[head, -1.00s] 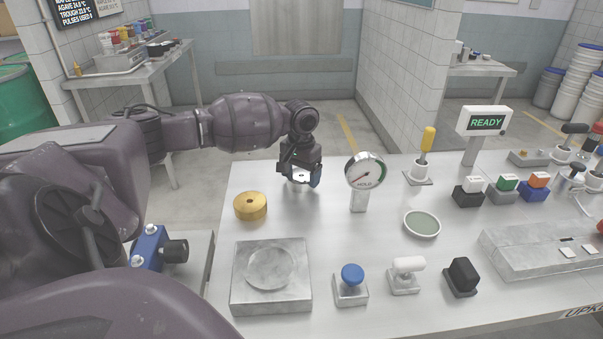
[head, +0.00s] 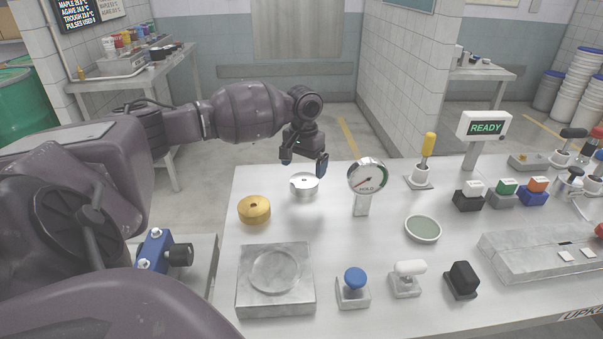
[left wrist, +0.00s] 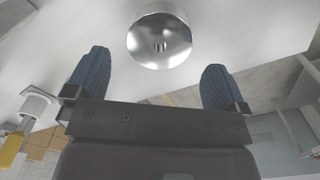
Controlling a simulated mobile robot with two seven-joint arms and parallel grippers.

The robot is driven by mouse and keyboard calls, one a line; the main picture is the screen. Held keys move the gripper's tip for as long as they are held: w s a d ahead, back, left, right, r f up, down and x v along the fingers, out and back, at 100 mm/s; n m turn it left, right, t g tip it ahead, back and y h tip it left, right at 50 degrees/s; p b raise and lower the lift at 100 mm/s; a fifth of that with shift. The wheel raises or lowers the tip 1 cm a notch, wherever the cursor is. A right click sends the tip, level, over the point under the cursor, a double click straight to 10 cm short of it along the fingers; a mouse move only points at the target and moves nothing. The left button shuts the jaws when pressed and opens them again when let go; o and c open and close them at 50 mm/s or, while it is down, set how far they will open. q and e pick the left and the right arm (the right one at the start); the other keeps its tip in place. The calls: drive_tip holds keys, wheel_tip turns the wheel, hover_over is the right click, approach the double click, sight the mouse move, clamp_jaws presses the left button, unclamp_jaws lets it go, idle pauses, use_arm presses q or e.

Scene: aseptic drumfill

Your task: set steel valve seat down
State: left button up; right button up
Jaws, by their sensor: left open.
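The steel valve seat (head: 304,185) is a shiny silver disc standing flat on the table near its back edge. It also shows in the left wrist view (left wrist: 159,42), with a small hole at its centre. My left gripper (head: 304,167) is above the seat, open and empty, with its blue fingers apart. In the left wrist view its fingertips (left wrist: 154,72) are spread and clear of the seat. My right gripper does not show.
A brass disc (head: 254,210) sits left of the steel seat. A gauge (head: 367,178) stands close on the right. A metal block with a round recess (head: 275,302), a green dish (head: 423,228) and several knobs are nearer the front. Bare table lies between.

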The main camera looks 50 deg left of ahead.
sight(303, 181)
use_arm(q)
wheel_tip(303, 181, up, 7)
drive_tip(key=p, duration=0.1)
drive_tip(key=shift+r, duration=0.2)
idle(0.5)
